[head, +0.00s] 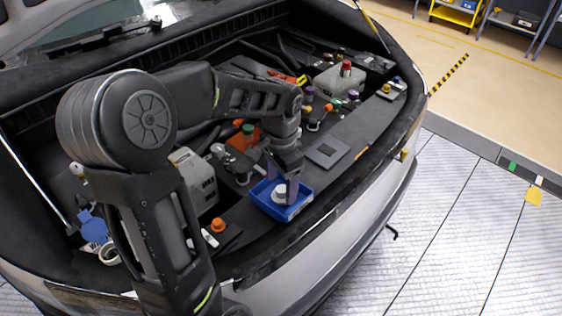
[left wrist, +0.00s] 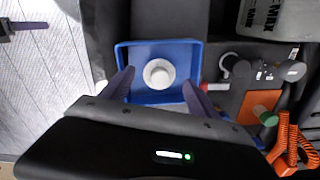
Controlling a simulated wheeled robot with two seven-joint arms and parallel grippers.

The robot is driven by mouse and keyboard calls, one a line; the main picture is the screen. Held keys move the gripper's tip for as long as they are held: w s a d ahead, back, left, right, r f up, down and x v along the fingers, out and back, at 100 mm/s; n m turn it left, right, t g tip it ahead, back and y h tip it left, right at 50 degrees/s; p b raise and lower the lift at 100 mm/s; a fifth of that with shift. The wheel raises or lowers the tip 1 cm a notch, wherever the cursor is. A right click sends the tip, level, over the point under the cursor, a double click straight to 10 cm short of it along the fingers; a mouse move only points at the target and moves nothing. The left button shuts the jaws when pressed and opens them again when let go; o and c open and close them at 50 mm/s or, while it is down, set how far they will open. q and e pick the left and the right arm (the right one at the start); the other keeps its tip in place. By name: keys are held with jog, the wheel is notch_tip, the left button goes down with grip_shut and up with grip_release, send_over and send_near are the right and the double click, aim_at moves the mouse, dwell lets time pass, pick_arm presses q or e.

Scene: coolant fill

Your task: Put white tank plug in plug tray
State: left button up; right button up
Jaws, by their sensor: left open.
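The white tank plug (head: 280,192) is in the blue plug tray (head: 298,209), seen in the head view near the car's front edge. In the left wrist view the white plug (left wrist: 159,73) stands near the middle of the tray floor, inside the rim of the blue tray (left wrist: 127,66). My left gripper (head: 278,190) is over the tray, pointing down. In the left wrist view its two purple fingers (left wrist: 157,86) are spread apart on either side of the plug, with gaps between. My right gripper is not seen.
The open engine bay surrounds the tray. A grey square plate (head: 327,152) lies to its right. An orange cap (head: 218,225) is at the left. An uncapped white ring-shaped neck (head: 109,253) and a blue cap (head: 93,228) are further left. Orange coiled hose (left wrist: 291,143) shows in the wrist view.

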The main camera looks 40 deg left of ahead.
aim_at(281, 190)
pick_arm(q)
notch_tip(281, 190, up, 10)
jog(key=shift+r, duration=0.25)
dwell(0.6)
